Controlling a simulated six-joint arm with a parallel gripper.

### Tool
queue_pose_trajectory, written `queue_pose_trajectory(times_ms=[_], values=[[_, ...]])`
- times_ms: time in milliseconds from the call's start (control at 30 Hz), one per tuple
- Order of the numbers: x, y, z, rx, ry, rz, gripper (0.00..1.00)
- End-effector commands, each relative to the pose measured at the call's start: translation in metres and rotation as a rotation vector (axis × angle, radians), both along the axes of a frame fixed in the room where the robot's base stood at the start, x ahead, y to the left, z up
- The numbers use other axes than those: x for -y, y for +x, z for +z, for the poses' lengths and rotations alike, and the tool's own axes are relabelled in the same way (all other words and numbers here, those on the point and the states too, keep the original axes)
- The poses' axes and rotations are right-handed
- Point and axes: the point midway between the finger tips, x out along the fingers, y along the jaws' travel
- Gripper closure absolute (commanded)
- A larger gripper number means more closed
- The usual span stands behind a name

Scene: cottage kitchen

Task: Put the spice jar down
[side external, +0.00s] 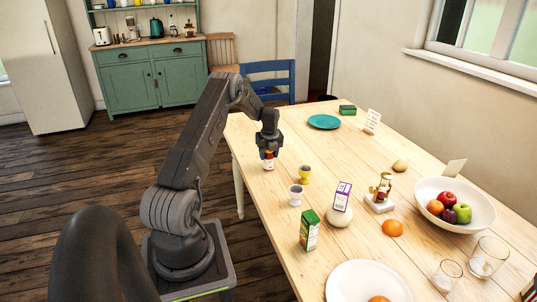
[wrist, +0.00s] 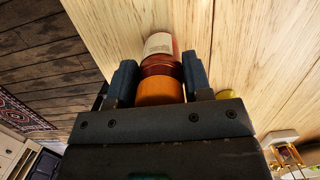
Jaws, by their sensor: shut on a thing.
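The spice jar (side external: 268,164) is small, with a red and orange body and a pale label. My gripper (side external: 267,150) is shut on it from above, near the left edge of the wooden table (side external: 280,226). In the wrist view the jar (wrist: 160,62) stands between the two dark fingers of my gripper (wrist: 155,80), with its orange end nearest the camera. The jar's lower end is at or just above the tabletop; I cannot tell whether it touches.
A yellow egg cup (side external: 305,174) and a white cup (side external: 295,195) stand close to the right and front of the jar. A green carton (side external: 309,231) stands nearer the camera. A teal plate (side external: 324,121) lies farther back. Tabletop between the jar and plate is clear.

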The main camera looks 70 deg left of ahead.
Motion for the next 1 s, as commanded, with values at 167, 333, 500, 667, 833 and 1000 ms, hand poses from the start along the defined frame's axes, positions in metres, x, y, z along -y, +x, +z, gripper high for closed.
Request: queue_pose_trajectory(times_ms=[167, 333, 500, 667, 833, 1000], values=[[0.0, 0.0, -0.002, 0.0, 0.0, 0.0, 0.81], [0.0, 0.0, -0.003, 0.0, 0.0, 0.0, 0.43], [0.0, 0.0, -0.003, -0.001, -0.001, 0.0, 0.29], [0.0, 0.0, -0.003, -0.001, -0.001, 0.0, 0.29], [0.0, 0.0, 0.006, 0.001, 0.001, 0.0, 0.29], [0.005, 0.0, 0.034, 0.002, 0.003, 0.0, 0.29]])
